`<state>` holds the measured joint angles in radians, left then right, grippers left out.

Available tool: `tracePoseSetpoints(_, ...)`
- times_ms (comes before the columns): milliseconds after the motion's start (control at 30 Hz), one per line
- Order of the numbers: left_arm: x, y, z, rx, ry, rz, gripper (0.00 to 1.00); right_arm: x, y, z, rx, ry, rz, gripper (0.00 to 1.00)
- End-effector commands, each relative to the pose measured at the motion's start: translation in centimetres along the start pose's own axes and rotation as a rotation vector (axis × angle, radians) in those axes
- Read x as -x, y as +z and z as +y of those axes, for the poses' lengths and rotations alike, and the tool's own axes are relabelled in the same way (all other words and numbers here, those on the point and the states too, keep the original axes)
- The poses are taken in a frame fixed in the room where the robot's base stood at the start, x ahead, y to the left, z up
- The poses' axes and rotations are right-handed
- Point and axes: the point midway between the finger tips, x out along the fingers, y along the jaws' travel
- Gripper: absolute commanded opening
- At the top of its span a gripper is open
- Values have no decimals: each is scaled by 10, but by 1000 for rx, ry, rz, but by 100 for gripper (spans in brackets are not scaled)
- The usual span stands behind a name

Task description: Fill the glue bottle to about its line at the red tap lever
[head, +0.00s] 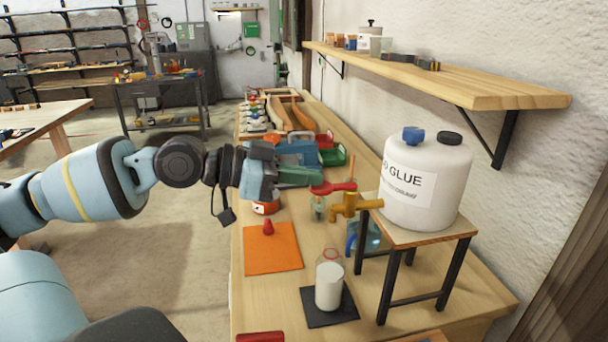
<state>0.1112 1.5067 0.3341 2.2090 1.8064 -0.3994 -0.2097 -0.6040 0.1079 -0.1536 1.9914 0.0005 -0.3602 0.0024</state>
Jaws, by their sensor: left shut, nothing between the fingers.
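The white glue drum (425,190), labelled GLUE, stands on a small wooden stand with black legs. A brass tap (352,205) sticks out of its left side, with a red lever (335,187) above it. A clear bottle (329,284) stands upright on a dark mat (318,317) below the tap. White glue fills most of its body, and a red ring shows near its top. I cannot make out a separate fill line or a falling stream. My left gripper (315,177) is shut and empty, its tips at the lever's left end; I cannot tell whether they touch.
A red nozzle-shaped cap (268,228) sits on an orange mat (270,255) left of the bottle. A blue-handled clear jug (365,240) stands behind the stand's legs. Toolboxes and clamps crowd the bench farther back. A wooden wall shelf (450,80) overhangs the drum's far side.

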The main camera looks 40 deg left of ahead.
Motion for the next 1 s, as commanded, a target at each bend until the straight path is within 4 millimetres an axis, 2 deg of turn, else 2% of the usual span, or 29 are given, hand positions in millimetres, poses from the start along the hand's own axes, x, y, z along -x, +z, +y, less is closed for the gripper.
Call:
tracePoseSetpoints(500,-2,6,0,2,2,43,0,-2,15,1,6,-2,-26,36)
tracePoseSetpoints(1000,-4,10,0,2,2,111,0,-4,21,0,0,-4,-35,36)
